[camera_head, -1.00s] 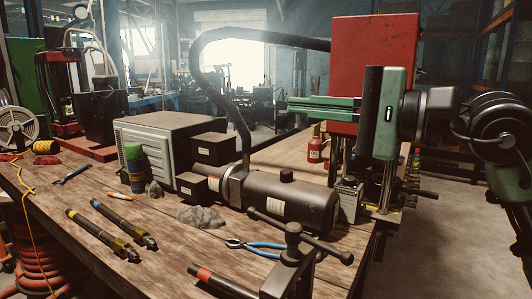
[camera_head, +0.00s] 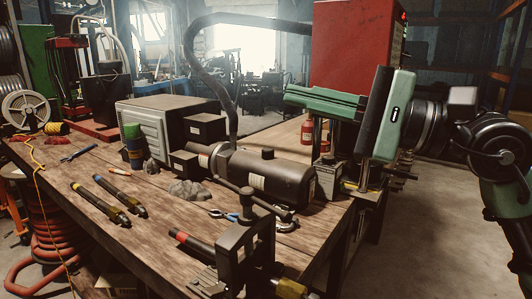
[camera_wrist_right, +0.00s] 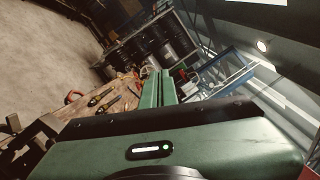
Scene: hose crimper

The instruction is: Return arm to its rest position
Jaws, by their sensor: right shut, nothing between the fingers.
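My right gripper (camera_head: 288,96) is shut and empty, its green fingers together and pointing left in the head view. It is held in the air in front of the red machine (camera_head: 352,62), above the dark cylindrical pump (camera_head: 275,178) on the bench. My right arm comes in from the right edge. In the right wrist view the closed fingers (camera_wrist_right: 160,80) point away over the bench, with nothing between them. My left gripper does not show in either view.
The wooden bench (camera_head: 75,172) carries two hose fittings (camera_head: 107,203), a grey box unit (camera_head: 150,125), a rag (camera_head: 189,190) and blue-handled pliers (camera_head: 225,214). A bench vise (camera_head: 245,245) stands at the front edge. The floor (camera_head: 425,195) at right is open.

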